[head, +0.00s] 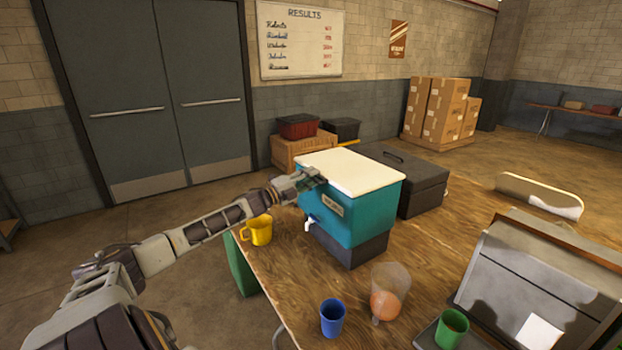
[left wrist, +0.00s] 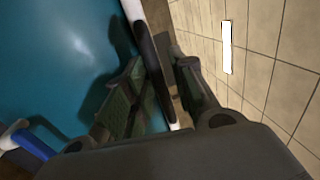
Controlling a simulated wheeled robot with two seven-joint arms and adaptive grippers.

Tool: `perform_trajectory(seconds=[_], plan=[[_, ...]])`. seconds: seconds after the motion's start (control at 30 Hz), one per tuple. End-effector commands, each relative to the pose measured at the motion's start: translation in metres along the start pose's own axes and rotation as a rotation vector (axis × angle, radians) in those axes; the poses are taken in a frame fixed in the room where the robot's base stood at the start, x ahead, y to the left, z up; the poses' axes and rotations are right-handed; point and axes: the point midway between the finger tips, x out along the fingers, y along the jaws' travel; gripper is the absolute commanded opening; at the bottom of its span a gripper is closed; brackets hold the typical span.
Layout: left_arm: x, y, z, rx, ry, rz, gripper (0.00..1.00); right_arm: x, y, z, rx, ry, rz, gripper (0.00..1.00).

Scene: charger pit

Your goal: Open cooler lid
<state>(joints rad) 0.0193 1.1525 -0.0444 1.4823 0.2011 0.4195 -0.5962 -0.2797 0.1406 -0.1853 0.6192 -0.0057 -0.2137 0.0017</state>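The teal cooler (head: 352,215) stands on the wooden table, with its white lid (head: 350,170) lying flat and shut on top. A small white spigot sticks out low on its front left. My left gripper (head: 318,178) is at the lid's left edge. In the left wrist view, its two fingers (left wrist: 160,88) are apart, with the cooler's teal side (left wrist: 60,60) behind the left finger and the white lid rim (left wrist: 132,10) running down towards the gap. I cannot tell whether the fingers touch the lid. My right gripper is out of view.
A yellow mug (head: 257,231) stands left of the cooler, close under my left arm. A blue cup (head: 332,317), a clear container with orange contents (head: 388,290) and a green cup (head: 452,328) stand in front. A dark case (head: 405,180) sits behind the cooler.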

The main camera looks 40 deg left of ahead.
Motion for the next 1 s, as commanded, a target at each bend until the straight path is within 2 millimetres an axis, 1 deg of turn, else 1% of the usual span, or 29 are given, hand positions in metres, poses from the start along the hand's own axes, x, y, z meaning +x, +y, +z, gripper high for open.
perform_trajectory(seconds=[0.03, 0.13, 0.17, 0.67, 1.0], plan=[[0.0, 0.0, 0.0, 0.0, 0.0, 0.0, 0.15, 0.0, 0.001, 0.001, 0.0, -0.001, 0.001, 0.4], [0.0, 0.0, 0.0, 0.0, 0.0, 0.0, 0.02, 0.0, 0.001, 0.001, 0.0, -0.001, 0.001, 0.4], [0.0, 0.0, 0.0, 0.0, 0.0, 0.0, 0.0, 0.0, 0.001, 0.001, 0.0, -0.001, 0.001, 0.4], [0.0, -0.001, 0.001, 0.0, 0.0, 0.001, 0.0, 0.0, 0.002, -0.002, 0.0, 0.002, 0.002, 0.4], [0.003, -0.014, 0.007, 0.002, 0.0, -0.002, 0.0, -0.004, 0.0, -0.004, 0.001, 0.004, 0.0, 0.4]])
